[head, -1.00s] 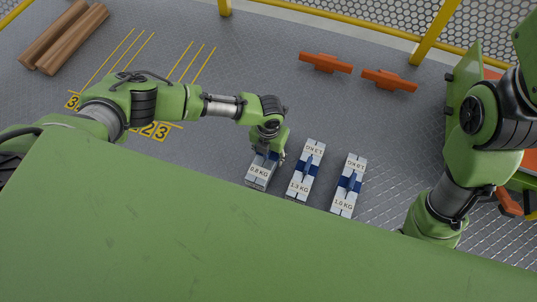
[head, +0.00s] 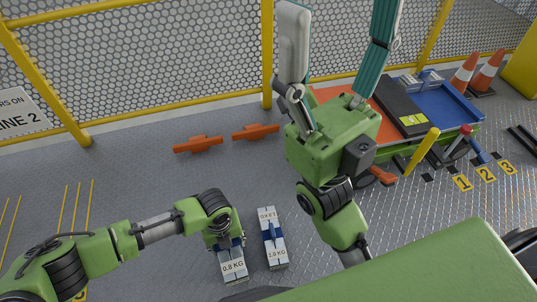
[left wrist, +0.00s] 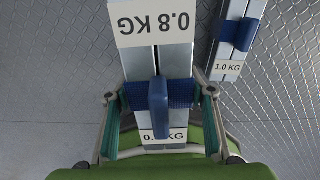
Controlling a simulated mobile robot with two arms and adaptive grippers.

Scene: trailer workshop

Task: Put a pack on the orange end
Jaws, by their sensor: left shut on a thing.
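My left gripper (head: 229,243) is shut on the 0.8 KG pack (head: 233,266), a grey block with a blue band and handle. The left wrist view shows the fingers on both sides of the blue band of this pack (left wrist: 157,60). Whether it is off the floor I cannot tell. A 1.0 KG pack (head: 272,250) stands on the floor to its right, also in the left wrist view (left wrist: 228,70). The orange end (head: 328,96) belongs to a low green-framed platform and is partly hidden by my right gripper (head: 338,15), which is open and empty.
The platform has a black middle (head: 400,105) and a blue end (head: 445,105) with grey packs on it. Two orange brackets (head: 198,144) lie by the mesh fence (head: 150,60). Cones (head: 465,73) stand at the far right.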

